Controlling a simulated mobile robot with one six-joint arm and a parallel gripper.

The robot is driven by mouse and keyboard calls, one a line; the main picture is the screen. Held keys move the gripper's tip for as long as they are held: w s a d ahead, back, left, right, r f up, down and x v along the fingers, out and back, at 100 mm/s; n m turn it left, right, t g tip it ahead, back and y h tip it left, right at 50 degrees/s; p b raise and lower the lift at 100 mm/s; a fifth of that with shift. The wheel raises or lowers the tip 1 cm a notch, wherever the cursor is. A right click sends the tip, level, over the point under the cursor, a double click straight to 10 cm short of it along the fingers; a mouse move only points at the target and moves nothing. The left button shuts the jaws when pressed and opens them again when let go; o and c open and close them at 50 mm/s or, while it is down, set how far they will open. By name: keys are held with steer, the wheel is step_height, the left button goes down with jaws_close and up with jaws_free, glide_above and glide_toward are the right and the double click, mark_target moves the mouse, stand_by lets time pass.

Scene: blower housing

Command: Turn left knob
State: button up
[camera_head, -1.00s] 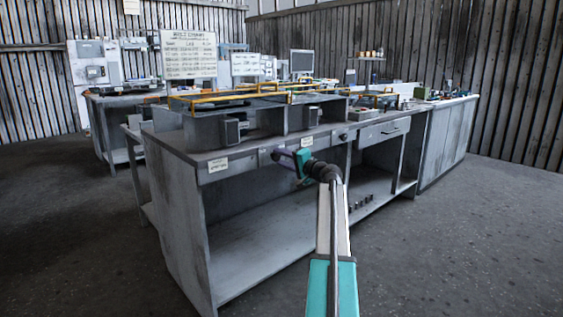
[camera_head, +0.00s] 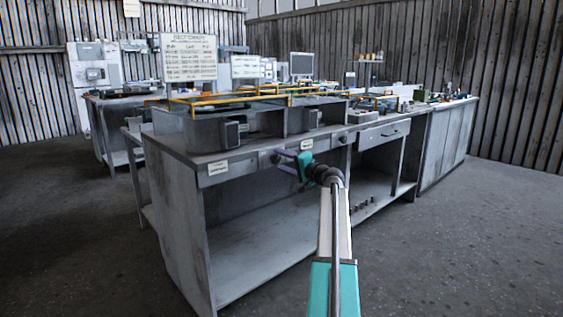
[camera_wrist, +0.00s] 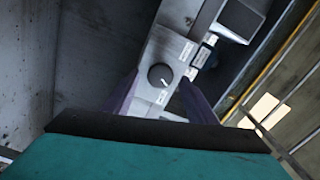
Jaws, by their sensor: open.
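The left knob (camera_wrist: 160,75) is a dark round dial with a pale pointer line on the bench's grey front panel. In the wrist view it shows between the two purple fingers of my gripper (camera_wrist: 159,80). In the head view my gripper (camera_head: 280,159) is open at the front panel, with the left knob (camera_head: 275,158) at its fingertips. I cannot tell whether the fingers touch the knob. A second dark knob (camera_head: 343,138) sits farther right on the same panel.
The grey workbench (camera_head: 180,195) has white labels (camera_head: 218,168) on its front edge and dark box-shaped units (camera_head: 232,133) on top. Yellow rails (camera_head: 230,98) run above. A drawer (camera_head: 385,131) is to the right. The floor in front is clear.

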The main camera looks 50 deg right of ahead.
steer(key=s+p, duration=0.2)
steer(key=s, duration=1.1)
steer(key=shift+a+p, duration=0.35)
steer(key=shift+a, duration=0.1)
